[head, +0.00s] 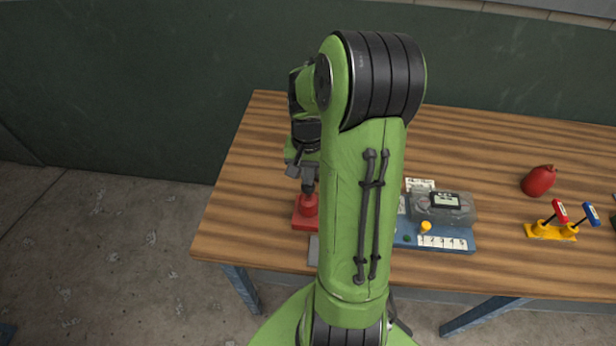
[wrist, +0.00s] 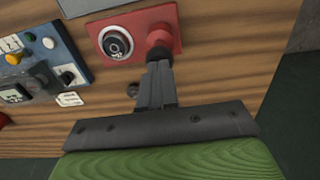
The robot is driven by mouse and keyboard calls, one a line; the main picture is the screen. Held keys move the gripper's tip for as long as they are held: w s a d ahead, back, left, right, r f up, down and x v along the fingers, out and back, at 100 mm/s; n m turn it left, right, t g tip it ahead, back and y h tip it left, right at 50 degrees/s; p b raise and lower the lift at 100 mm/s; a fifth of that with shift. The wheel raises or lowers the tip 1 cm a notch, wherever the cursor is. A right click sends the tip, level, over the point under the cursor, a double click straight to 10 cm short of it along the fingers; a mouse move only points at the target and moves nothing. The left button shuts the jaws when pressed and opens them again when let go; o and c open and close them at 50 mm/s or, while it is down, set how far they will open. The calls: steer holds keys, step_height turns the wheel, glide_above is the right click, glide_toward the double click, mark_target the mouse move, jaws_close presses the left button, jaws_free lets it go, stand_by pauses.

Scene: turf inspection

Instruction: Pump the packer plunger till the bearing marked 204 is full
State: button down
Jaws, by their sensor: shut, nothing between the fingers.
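The red packer (head: 303,221) stands near the left end of the bench, partly hidden behind my arm in the head view. In the wrist view its red base plate (wrist: 178,38) carries a round white ring with a dark centre (wrist: 117,42), which looks like the bearing; its small marking is too blurred to read. Beside the ring is the plunger with a dark red knob (wrist: 159,38). My gripper (wrist: 158,64) is shut and empty, its fingertips at the plunger's dark top. In the head view my gripper (head: 308,188) is right above the packer; whether it touches cannot be told.
A blue panel (head: 458,243) with a grey display box (head: 428,212), a yellow knob (head: 426,227) and a numbered strip is right of my arm. Farther right are a red bulb-shaped thing (head: 538,181) and a yellow base (head: 550,234) with red and blue levers. Bare wood lies behind them.

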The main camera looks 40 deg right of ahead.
steer(key=shift+f, duration=0.3)
step_height(320, 180, down, 2)
steer(key=shift+f+b, duration=0.2)
steer(key=shift+b, duration=0.8)
steer(key=shift+s+a+r, duration=0.1)
steer(key=shift+s+a, duration=0.05)
steer(key=shift+s, duration=0.05)
step_height(320, 180, up, 14)
steer(key=p, duration=0.5)
steer(key=shift+w+r, duration=0.15)
steer(key=shift+r, duration=0.05)
